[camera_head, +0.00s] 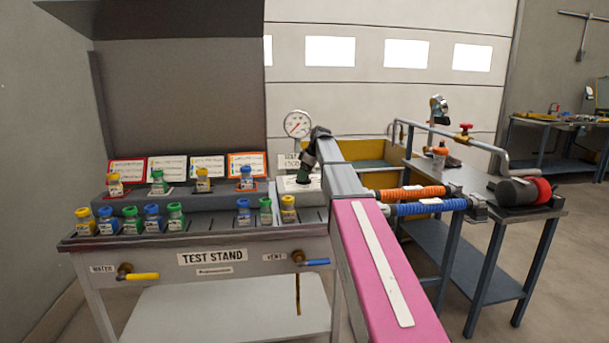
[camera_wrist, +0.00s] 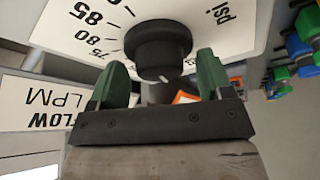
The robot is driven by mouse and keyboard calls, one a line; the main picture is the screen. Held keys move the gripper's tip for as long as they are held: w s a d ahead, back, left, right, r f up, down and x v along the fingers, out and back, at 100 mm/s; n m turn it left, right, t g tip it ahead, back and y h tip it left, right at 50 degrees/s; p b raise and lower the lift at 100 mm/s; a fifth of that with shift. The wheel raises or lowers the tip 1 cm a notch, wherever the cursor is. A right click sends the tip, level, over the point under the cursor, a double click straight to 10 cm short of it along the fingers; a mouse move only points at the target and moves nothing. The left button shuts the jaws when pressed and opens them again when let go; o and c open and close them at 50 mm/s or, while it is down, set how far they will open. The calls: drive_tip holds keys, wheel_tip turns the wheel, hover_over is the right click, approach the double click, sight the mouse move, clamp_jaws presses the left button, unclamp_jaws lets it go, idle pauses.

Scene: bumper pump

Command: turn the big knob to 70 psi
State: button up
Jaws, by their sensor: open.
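The big knob (camera_wrist: 158,45) is round and black in the wrist view, on a white dial plate (camera_wrist: 215,35) marked "psi". The numbers 75, 80 and 85 show at the dial's left. A small white pointer mark on the knob's rim faces the bottom of the picture, toward my gripper. My gripper (camera_wrist: 161,62) is open, one green finger on each side of the knob in the picture. Whether the fingers touch the knob or reach around it is unclear. In the head view my gripper (camera_head: 305,168) is small and dark above the test stand; the knob cannot be made out there.
A round gauge (camera_head: 297,124) stands behind my gripper. Several capped bottles (camera_head: 130,219) line the test stand (camera_head: 260,243) at left. Orange (camera_head: 410,193) and blue (camera_head: 425,208) hoses run right of my arm toward a side table (camera_head: 440,170). A "FLOW LPM" label (camera_wrist: 40,105) lies beside the dial.

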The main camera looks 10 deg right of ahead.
drive_tip(key=c, duration=0.9)
drive_tip(key=shift+m, duration=0.3)
drive_tip(key=m+t, duration=0.1)
drive_tip(key=m, duration=0.2)
drive_tip(key=shift+s+a+h, duration=0.1)
drive_tip(key=shift+h, duration=0.3)
drive_tip(key=m+t+h, duration=0.1)
drive_tip(key=m, duration=0.4)
drive_tip(key=m+h, duration=0.1)
drive_tip(key=m, duration=0.1)
drive_tip(key=shift+a+m+t+h, duration=0.1)
drive_tip(key=shift+m+t+h, duration=0.2)
drive_tip(key=shift+m+h, duration=0.6)
drive_tip(key=shift+m, duration=1.3)
